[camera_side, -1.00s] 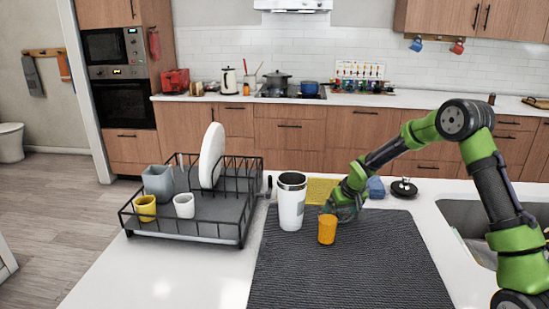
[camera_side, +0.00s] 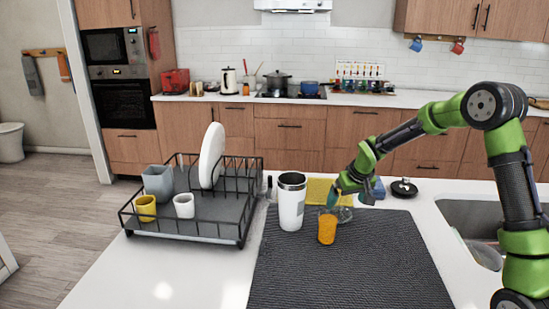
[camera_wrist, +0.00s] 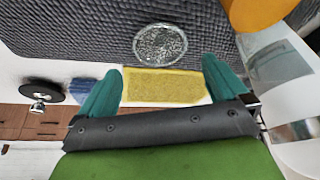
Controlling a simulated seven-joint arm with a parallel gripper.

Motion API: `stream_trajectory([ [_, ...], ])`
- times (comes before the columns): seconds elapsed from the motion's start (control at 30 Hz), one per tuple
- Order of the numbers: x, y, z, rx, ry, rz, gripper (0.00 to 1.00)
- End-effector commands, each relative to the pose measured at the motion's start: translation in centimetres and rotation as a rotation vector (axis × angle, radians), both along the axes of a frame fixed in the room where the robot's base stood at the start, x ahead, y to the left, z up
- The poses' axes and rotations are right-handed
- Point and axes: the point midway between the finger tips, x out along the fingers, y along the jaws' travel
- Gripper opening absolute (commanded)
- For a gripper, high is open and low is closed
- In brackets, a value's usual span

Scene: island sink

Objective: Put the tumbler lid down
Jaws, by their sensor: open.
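The tumbler lid (camera_side: 343,215), a clear round disc, lies flat on the dark ribbed mat (camera_side: 345,270) behind the orange cup. It also shows whole in the wrist view (camera_wrist: 160,43), beyond my fingertips. My gripper (camera_side: 334,198) is above the lid with its teal fingers pointing down. In the wrist view my gripper (camera_wrist: 161,72) has its fingers wide apart with nothing between them. The white tumbler (camera_side: 291,207) stands upright and open-topped on the mat, left of the lid.
The orange cup (camera_side: 327,229) stands close in front of the lid. A yellow cloth (camera_side: 319,190), a blue item (camera_side: 378,188) and a black stopper (camera_side: 404,188) lie behind the mat. A dish rack (camera_side: 240,225) is at left, the sink (camera_side: 475,215) at right. The mat's front is clear.

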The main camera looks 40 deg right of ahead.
Motion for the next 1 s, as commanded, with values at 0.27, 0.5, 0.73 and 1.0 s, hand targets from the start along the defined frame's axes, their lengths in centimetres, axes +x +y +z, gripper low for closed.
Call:
stream_trajectory([
  [0.27,-1.6,0.6,4.2,-0.001,-0.002,0.000,1.00],
  [0.5,-2.9,2.6,7.0,-0.003,-0.017,0.009,1.00],
  [0.73,-9.1,9.8,13.5,0.032,-0.101,0.034,1.00],
  [1.0,-18.9,17.2,16.9,0.176,-0.214,0.075,1.00],
])
